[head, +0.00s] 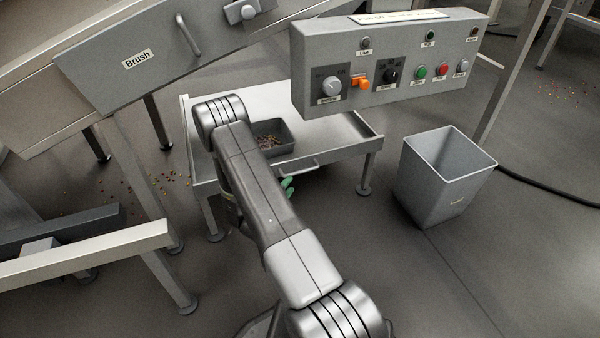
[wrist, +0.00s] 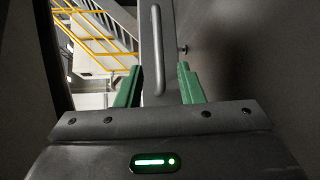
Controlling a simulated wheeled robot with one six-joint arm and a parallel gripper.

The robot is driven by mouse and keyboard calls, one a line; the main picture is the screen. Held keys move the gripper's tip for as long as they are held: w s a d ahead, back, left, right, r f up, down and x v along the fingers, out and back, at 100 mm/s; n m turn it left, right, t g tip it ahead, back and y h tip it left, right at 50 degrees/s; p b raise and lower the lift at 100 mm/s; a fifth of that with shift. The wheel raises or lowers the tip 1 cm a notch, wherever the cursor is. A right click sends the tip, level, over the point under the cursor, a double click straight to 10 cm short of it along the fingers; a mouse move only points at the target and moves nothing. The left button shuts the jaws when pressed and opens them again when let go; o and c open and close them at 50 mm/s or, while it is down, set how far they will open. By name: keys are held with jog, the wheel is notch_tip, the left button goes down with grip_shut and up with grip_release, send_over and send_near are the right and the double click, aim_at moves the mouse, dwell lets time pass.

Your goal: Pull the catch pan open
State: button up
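The shallow grey metal pan (head: 345,125) stands on legs in the middle of the head view. A bar handle (head: 300,169) is on its front face. My gripper (head: 287,186) is mostly hidden behind my arm in the head view; only a bit of green finger shows, close to the handle. In the wrist view, my gripper (wrist: 160,70) has its two green fingers apart. The handle (wrist: 158,50) runs lengthwise between them in the picture, with gaps on both sides. I cannot tell how deep it sits between the fingers.
A dark box (head: 272,139) of candy bits sits on the pan's surface. A control panel (head: 395,62) hangs above the pan's right back. A grey bin (head: 446,172) stands to the right. The brush housing (head: 140,55) and a pale rail (head: 85,254) are at left. Floor in front is clear.

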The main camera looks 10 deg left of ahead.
aim_at(298, 173)
jog(key=b+x, duration=0.2)
jog(key=x, duration=0.7)
jog(key=shift+w+r, duration=0.1)
jog(key=shift+w, duration=0.2)
grip_shut()
